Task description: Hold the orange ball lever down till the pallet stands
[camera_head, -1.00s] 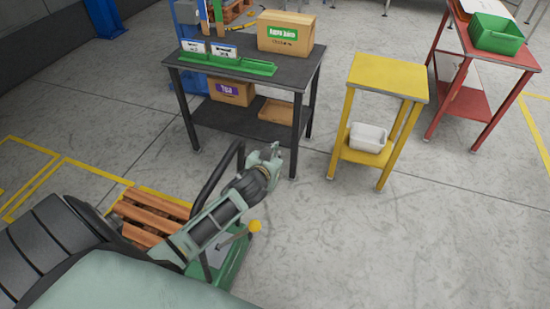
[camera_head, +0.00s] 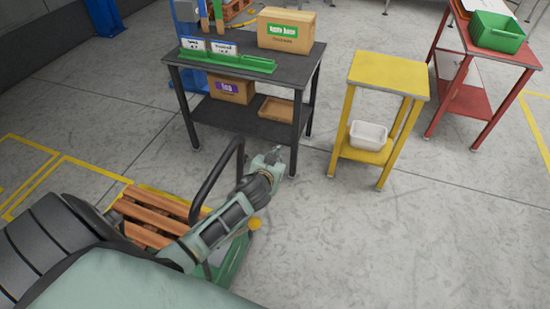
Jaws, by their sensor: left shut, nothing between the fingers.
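The orange ball (camera_head: 255,224) of the lever shows just below my left forearm, beside a green machine base (camera_head: 233,262). My left gripper (camera_head: 277,153) is shut and empty. It appears farther out and higher in the picture than the ball, in front of the black table. The ball appears apart from the fingers. The brown slatted wooden pallet (camera_head: 150,215) shows left of my forearm, partly hidden by my arm; its exact tilt is hard to tell. A black bent tube handle (camera_head: 207,182) rises between pallet and gripper. My right gripper is out of view.
A black table (camera_head: 240,128) with cartons and a green tray (camera_head: 228,62) stands beyond the gripper. A yellow stand (camera_head: 388,73) holds a white bin (camera_head: 368,135) on its lower shelf. The grey floor at lower right is clear.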

